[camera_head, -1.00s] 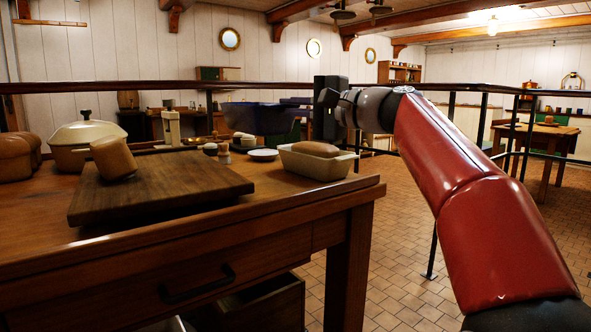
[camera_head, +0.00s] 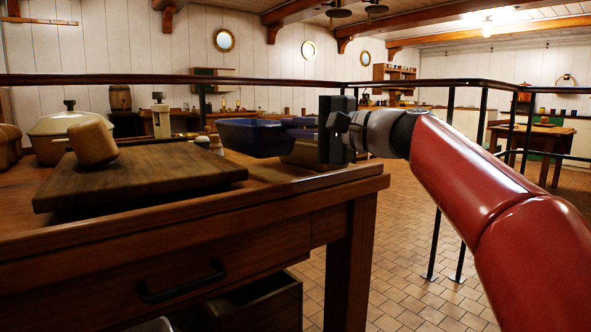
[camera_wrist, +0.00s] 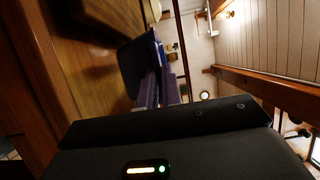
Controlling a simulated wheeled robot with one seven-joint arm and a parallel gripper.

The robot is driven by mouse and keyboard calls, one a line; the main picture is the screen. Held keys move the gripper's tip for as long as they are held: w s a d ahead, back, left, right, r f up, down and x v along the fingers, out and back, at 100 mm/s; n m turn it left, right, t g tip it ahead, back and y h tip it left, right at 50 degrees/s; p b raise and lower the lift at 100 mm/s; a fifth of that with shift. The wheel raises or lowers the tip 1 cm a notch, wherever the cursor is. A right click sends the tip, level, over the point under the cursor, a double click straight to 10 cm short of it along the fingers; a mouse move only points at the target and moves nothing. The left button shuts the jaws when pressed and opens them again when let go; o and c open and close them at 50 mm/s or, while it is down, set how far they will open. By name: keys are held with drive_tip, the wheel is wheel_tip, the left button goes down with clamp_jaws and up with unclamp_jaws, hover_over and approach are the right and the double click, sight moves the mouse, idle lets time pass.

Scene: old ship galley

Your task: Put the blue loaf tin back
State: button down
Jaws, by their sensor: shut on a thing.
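The blue loaf tin (camera_head: 252,141) hangs in the air above the right part of the wooden table, upright and about level. My gripper (camera_head: 296,123) comes in from the right and is shut on the tin's right end. In the wrist view the tin (camera_wrist: 134,72) shows edge-on beyond my gripper's fingers (camera_wrist: 160,88). The tin hides things behind it on the table. I cannot tell how far it is above the tabletop.
A cutting board (camera_head: 150,172) with a bread piece (camera_head: 93,143) lies left, near a lidded pot (camera_head: 52,140). A railing (camera_head: 230,81) runs behind the table.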

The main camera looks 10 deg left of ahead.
sight(275, 151)
drive_tip(key=shift+f+b, duration=0.7)
drive_tip(key=shift+f, duration=1.75)
drive_tip(key=shift+f, duration=0.2)
drive_tip(key=c, duration=1.6)
unclamp_jaws()
drive_tip(key=shift+r, duration=0.1)
drive_tip(key=shift+r, duration=0.15)
drive_tip(key=v, duration=1.2)
